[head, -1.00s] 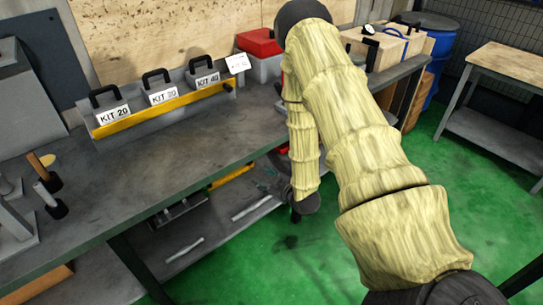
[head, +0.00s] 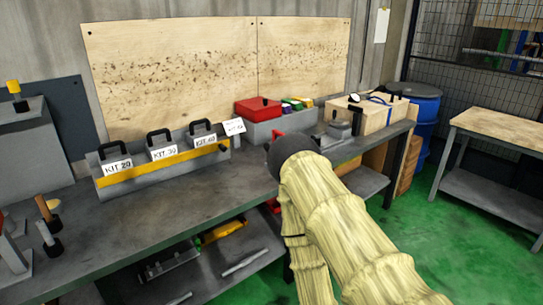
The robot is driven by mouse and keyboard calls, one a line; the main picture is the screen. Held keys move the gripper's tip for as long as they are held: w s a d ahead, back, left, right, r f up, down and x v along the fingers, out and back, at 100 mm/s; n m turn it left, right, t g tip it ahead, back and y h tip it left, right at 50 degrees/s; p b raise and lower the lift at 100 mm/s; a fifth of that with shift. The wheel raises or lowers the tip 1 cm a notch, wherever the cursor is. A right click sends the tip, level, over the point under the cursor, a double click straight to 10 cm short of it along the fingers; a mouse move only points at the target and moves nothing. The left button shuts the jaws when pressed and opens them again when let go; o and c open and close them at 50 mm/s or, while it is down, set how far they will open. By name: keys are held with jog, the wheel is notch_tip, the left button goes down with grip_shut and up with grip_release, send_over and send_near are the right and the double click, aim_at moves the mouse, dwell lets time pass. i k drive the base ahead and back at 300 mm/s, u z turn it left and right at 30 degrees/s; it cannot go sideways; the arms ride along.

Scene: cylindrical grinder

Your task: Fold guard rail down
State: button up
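The guard rail is a yellow bar (head: 150,171) along the front of a grey rack (head: 104,196) on the workbench, at the left in the head view. It stands raised across the front of the kit cases. Kit 20 (head: 117,167), Kit 30 (head: 163,153) and Kit 40 (head: 204,141) stand behind it, with black handles on top. A dark knob sits at the rail's right end. My arm, in a pale cover, bends at its elbow to the right of the rack. My gripper is out of view, so its state does not show.
The grey workbench (head: 160,216) has clear room in front of the rack. A small white card (head: 233,127) stands at the rack's right end. A red box (head: 258,107) and a wooden case (head: 368,115) are farther right. Mallet-like tools (head: 49,240) stand at left.

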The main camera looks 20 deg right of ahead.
aim_at(127, 175)
jog(key=z, duration=0.25)
jog(key=k, duration=0.25)
jog(key=u, duration=0.7)
jog(key=i, duration=1.1)
jog(key=z, duration=0.1)
